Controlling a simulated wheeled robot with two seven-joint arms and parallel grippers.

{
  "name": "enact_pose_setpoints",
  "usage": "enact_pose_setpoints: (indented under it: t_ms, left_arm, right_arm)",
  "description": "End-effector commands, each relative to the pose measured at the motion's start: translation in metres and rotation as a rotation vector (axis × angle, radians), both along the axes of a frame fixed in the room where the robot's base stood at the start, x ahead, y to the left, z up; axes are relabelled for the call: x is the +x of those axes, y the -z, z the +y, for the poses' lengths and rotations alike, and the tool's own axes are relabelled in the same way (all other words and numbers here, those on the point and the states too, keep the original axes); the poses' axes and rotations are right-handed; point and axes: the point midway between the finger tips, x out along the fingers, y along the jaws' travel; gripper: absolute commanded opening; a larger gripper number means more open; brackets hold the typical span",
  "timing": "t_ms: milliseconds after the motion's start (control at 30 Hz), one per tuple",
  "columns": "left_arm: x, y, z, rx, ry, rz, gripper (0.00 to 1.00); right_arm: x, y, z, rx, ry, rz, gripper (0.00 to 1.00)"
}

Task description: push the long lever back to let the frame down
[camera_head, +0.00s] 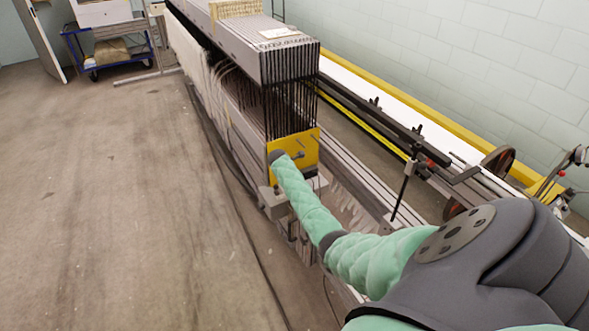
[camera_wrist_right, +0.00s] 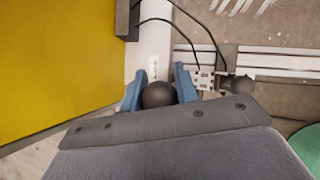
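My right gripper (camera_wrist_right: 158,75) has its two blue fingers close against both sides of a black ball knob (camera_wrist_right: 158,95) in the right wrist view. A pale bar (camera_wrist_right: 154,45) runs away behind the knob. I take this knob to be the end of the long lever, though its shaft is mostly hidden. In the head view my right arm reaches to the yellow end plate (camera_head: 309,146) of the frame (camera_head: 285,60); the fingers and the held knob cannot be made out there. My left gripper is out of view.
A second, smaller black knob (camera_wrist_right: 243,85) is right of my fingers, by a small bracket (camera_wrist_right: 204,79) with cables. The yellow panel (camera_wrist_right: 55,65) fills the left of the wrist view. Rails (camera_head: 390,120) run at right. Floor (camera_head: 120,210) at left is clear; a blue cart (camera_head: 108,50) stands far back.

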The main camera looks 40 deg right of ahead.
Motion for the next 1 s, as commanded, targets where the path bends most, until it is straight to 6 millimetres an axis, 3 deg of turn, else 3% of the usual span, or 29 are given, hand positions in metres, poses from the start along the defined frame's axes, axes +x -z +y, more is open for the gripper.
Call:
enact_pose_setpoints:
  t_ms: [33,100,467,733,1000]
  left_arm:
    - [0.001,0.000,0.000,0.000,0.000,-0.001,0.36]
    - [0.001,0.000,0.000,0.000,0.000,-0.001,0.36]
    - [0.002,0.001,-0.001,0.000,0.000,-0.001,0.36]
    - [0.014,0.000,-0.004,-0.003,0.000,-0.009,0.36]
    - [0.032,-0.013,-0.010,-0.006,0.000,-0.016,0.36]
  right_arm:
    - [-0.003,0.005,0.002,0.003,0.000,0.007,0.38]
    - [-0.002,0.004,0.001,0.002,0.000,0.006,0.51]
    - [-0.001,-0.001,0.002,0.001,0.000,0.001,0.51]
    - [-0.004,-0.024,0.019,0.000,-0.001,0.001,0.51]
    - [-0.008,-0.053,0.038,0.002,-0.001,0.003,0.51]
